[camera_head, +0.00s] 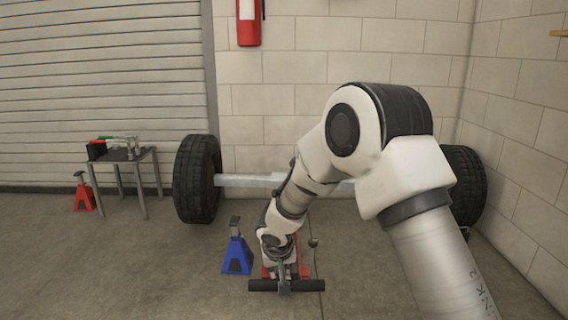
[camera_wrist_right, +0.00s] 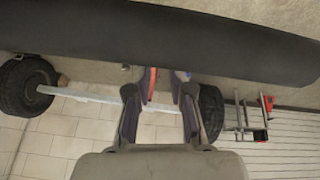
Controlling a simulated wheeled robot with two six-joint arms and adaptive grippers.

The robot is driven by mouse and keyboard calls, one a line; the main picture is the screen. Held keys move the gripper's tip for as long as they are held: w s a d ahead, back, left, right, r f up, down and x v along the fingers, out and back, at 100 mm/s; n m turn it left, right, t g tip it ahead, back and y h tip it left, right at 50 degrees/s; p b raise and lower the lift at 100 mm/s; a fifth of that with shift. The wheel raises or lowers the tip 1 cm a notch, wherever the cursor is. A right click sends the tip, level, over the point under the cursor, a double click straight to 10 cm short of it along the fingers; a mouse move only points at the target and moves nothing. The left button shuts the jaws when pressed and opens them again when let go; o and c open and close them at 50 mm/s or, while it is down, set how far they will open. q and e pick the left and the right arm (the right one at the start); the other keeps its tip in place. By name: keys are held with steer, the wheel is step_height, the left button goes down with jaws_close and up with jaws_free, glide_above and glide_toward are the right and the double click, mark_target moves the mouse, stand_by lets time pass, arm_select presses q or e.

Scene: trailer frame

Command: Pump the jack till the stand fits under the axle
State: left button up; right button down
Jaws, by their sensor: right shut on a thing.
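The jack (camera_head: 304,268) is red and stands on the floor below the axle, mostly hidden behind my right arm. Its black crossbar handle (camera_head: 262,286) points toward me, and the bar also spans the top of the right wrist view (camera_wrist_right: 150,35). My right gripper (camera_head: 284,280) is shut on this handle; its fingers also show in the wrist view (camera_wrist_right: 160,92). The pale axle (camera_head: 245,181) runs between two tyres, its middle hidden by my arm. The blue stand (camera_head: 237,254) is upright on the floor left of the jack, in front of the axle. My left gripper is not in view.
A black tyre (camera_head: 197,180) is at the axle's left end, another (camera_head: 465,185) at its right. A small table (camera_head: 125,157) with tools and a red stand (camera_head: 83,195) are at the left. The front left floor is clear.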

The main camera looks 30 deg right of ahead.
steer(key=shift+g, duration=0.5)
steer(key=s+f, duration=0.3)
steer(key=shift+a+f, duration=0.15)
steer(key=w+r+t+p, duration=0.1)
steer(key=w+r+p, duration=0.4)
steer(key=r, duration=0.2)
steer(key=s+f+p+v, duration=0.1)
steer(key=v, duration=0.7)
steer(key=shift+s+a+r+p, duration=0.3)
steer(key=shift+s+a+r, duration=0.1)
steer(key=shift+s+a, duration=0.1)
steer(key=shift+w, duration=0.1)
